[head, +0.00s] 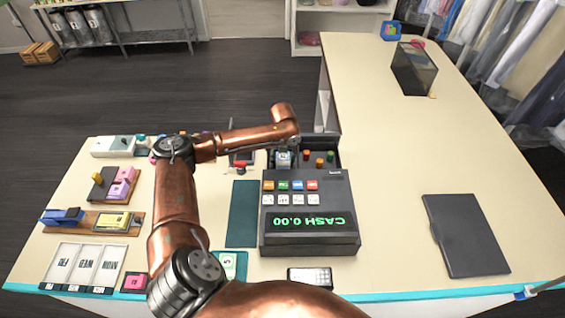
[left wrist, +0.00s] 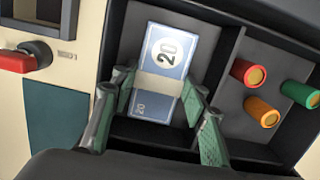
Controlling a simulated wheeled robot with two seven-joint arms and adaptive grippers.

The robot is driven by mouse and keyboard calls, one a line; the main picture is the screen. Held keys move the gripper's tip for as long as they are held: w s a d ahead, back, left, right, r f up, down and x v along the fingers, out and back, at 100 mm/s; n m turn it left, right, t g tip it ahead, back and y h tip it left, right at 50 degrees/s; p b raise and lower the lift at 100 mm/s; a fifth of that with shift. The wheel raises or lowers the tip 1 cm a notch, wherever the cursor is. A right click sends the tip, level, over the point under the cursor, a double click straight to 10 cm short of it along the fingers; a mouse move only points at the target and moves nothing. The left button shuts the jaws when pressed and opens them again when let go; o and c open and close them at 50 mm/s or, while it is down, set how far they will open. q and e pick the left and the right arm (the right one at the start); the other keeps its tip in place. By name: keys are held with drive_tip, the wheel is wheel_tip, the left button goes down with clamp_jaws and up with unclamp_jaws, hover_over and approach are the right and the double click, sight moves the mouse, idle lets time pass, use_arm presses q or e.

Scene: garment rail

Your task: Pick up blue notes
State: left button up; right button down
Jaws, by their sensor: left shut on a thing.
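The blue notes (left wrist: 168,52) are a banded bundle marked 20, lying in a compartment of the open cash drawer (left wrist: 228,60) in the left wrist view. My left gripper (left wrist: 158,92) has one finger on each side of the bundle and is shut on it. In the head view the blue notes (head: 283,159) show small behind the cash register (head: 310,215), below the end of my copper left arm. The left fingertips are hard to make out there. My right gripper is not in view.
Red, orange and green coin rolls (left wrist: 247,73) sit in the compartments beside the notes. A key with a red handle (left wrist: 18,61) is left of the drawer. A dark flat folder (head: 465,235) lies at right; the counter (head: 390,150) between is clear.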

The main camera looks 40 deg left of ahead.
use_arm(q)
wheel_tip(320, 180, up, 9)
wheel_tip(320, 180, up, 6)
drive_tip(key=p, duration=0.7)
hover_over(283, 162)
drive_tip(key=shift+s+f, duration=0.1)
drive_tip(key=shift+f, duration=0.15)
